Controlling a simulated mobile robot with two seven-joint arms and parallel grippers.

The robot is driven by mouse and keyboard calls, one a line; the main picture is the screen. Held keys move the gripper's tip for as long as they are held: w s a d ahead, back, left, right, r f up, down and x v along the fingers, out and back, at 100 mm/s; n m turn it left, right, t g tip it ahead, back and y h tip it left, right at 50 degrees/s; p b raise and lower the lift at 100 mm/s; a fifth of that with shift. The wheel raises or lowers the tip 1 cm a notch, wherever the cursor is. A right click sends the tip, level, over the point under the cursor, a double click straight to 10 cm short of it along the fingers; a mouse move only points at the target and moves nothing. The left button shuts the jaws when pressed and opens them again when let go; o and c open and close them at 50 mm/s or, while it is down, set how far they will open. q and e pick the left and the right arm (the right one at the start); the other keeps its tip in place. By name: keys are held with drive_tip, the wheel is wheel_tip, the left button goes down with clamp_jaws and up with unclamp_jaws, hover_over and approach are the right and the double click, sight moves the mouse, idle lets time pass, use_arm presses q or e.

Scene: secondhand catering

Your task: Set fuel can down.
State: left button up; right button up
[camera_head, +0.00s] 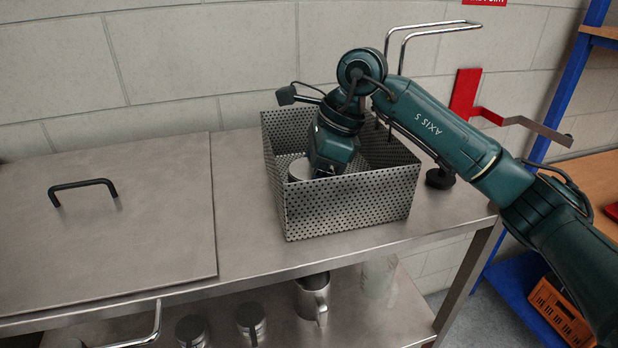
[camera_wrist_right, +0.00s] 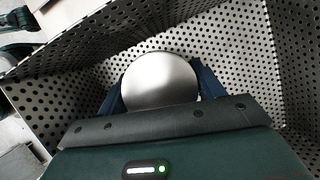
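The fuel can (camera_wrist_right: 160,80) is a silver cylinder with a plain round top. In the head view the fuel can (camera_head: 299,170) is inside the perforated metal basket (camera_head: 350,207), near its left side. My right gripper (camera_head: 318,172) reaches down into the basket at the can. In the right wrist view the dark blue fingers of the gripper (camera_wrist_right: 160,92) sit against both sides of the can, shut on it. The can's lower part is hidden, so I cannot tell whether it touches the basket floor. My left gripper is not in view.
The basket stands on a steel counter (camera_head: 245,190). A flat lid with a black handle (camera_head: 84,186) lies to the left. A dark round knob (camera_head: 439,178) is right of the basket. Metal mugs (camera_head: 312,297) stand on the shelf below. A blue rack (camera_head: 570,75) is at right.

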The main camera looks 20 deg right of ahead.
drive_tip(key=o, duration=0.4)
drive_tip(key=shift+r, duration=0.1)
drive_tip(key=b+v, duration=0.2)
drive_tip(key=v, duration=1)
drive_tip(key=shift+a+r, duration=0.1)
